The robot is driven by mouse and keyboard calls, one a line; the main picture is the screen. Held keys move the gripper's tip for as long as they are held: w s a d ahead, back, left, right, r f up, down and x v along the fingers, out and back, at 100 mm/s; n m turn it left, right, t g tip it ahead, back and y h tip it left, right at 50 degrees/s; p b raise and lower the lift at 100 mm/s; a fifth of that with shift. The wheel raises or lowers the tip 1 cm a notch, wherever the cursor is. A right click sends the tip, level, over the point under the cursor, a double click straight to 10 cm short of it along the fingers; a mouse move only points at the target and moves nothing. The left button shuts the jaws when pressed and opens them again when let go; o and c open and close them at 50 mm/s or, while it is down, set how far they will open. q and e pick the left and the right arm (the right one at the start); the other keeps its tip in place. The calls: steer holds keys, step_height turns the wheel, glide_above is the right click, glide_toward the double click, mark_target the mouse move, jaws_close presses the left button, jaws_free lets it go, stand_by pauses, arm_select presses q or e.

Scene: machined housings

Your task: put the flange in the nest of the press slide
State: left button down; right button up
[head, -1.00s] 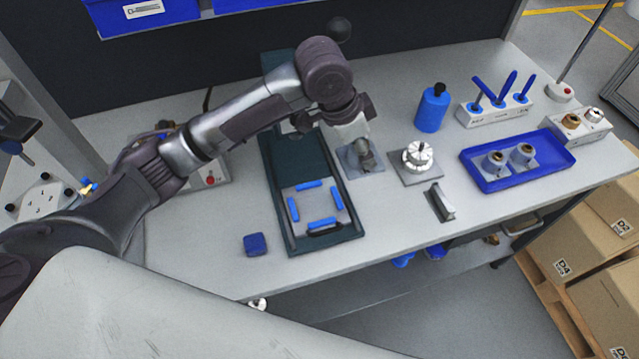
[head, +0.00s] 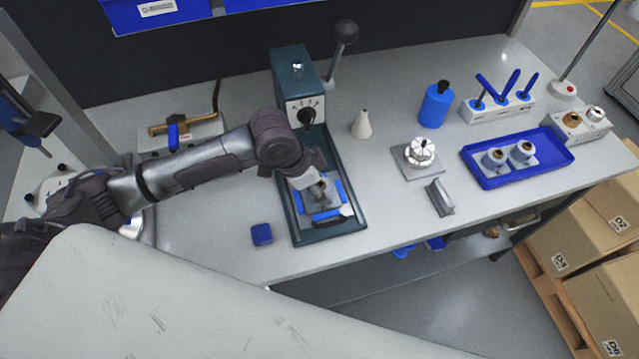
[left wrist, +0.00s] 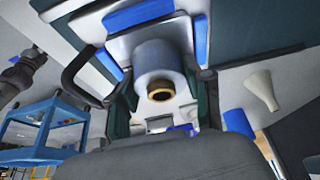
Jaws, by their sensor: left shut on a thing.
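The flange is a grey square plate with a round hub and a brass-coloured bore. In the left wrist view the flange (left wrist: 160,62) sits between the fingers of my left gripper (left wrist: 163,102), which is shut on its hub. In the head view my left gripper (head: 319,186) points down over the nest (head: 338,219), a plate edged with blue bars at the front of the dark green press slide (head: 277,178). The flange (head: 324,200) lies within the bars as seen from above. I cannot tell whether its plate touches the nest floor.
The press head (head: 305,95) and its ball-ended lever (head: 345,38) stand behind the slide. A white cone-shaped bottle (head: 362,126), a silver disc fixture (head: 420,152) and a grey block (head: 440,198) stand right. A blue tray (head: 482,178) holds two similar parts. A blue block (head: 261,234) lies left.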

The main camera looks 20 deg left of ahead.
arm_select(q)
steer(key=shift+r, duration=0.1)
steer(key=c, duration=0.8)
jaws_free()
steer(key=shift+f, duration=0.2)
steer(key=o, duration=0.3)
steer(key=shift+r, duration=0.1)
steer(key=v, duration=1.2)
steer(key=shift+r+b, duration=0.1)
steer(key=shift+b, duration=0.3)
